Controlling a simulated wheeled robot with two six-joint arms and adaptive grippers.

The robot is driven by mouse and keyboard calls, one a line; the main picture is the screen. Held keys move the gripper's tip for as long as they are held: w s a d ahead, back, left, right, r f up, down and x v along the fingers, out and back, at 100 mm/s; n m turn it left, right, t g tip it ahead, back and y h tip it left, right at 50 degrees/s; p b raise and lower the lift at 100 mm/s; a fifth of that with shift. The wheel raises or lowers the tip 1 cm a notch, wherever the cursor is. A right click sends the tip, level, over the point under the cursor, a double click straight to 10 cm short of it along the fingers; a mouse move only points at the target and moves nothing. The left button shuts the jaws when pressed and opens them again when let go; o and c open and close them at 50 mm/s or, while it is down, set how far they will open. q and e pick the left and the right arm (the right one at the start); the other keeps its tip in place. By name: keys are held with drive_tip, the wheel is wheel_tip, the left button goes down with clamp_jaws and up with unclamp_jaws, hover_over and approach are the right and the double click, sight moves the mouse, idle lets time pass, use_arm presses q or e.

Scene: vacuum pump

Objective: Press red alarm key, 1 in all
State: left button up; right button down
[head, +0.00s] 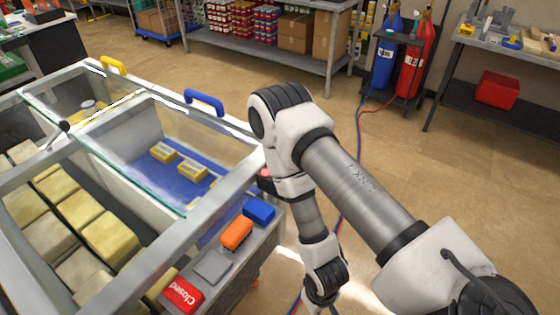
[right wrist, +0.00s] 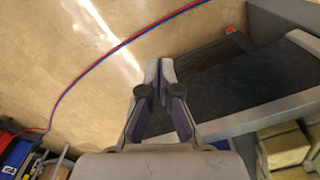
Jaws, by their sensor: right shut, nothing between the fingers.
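A red block (head: 183,295) marked "Closed" sits at the near end of a row on the grey ledge of the chest. It is the clearest red key-like thing in the head view; I cannot tell for sure that it is the alarm key. A small red thing (head: 264,173) is partly hidden beside my right arm. In the right wrist view, my right gripper (right wrist: 158,66) is shut and empty, with floor behind its tips. My left gripper is not in view.
Grey (head: 213,266), orange (head: 237,233) and blue (head: 259,210) blocks share the ledge. The glass-topped chest (head: 215,215) holds yellowish blocks and has a blue handle (head: 204,102). Red and blue hoses (head: 357,150) cross the floor. Open floor lies right of the chest.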

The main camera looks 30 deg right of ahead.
use_arm(q)
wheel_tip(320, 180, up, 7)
drive_tip(key=p, duration=0.4)
use_arm(e)
drive_tip(key=w+d+r+m+t, duration=0.3)
drive_tip(key=w+r+m, duration=0.55)
drive_tip(key=r, duration=0.25)
drive_tip(key=w+d+r+m+t, duration=0.3)
drive_tip(key=w+r+m, duration=0.55)
drive_tip(key=r, duration=0.25)
drive_tip(key=w+d+r+m+t, duration=0.2)
drive_tip(key=w+r+m+t, duration=0.1)
drive_tip(key=w+r+m, duration=0.7)
drive_tip(key=shift+n, duration=0.8)
wheel_tip(320, 180, down, 8)
drive_tip(key=b, duration=0.7)
drive_tip(key=shift+s+d+r, duration=0.1)
drive_tip(key=shift+d, duration=0.05)
use_arm(q)
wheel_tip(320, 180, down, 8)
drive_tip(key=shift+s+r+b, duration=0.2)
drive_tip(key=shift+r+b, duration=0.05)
drive_tip(key=shift+b, duration=0.15)
use_arm(e)
drive_tip(key=shift+f, duration=0.3)
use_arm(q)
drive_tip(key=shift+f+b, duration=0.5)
use_arm(e)
drive_tip(key=shift+f, duration=0.4)
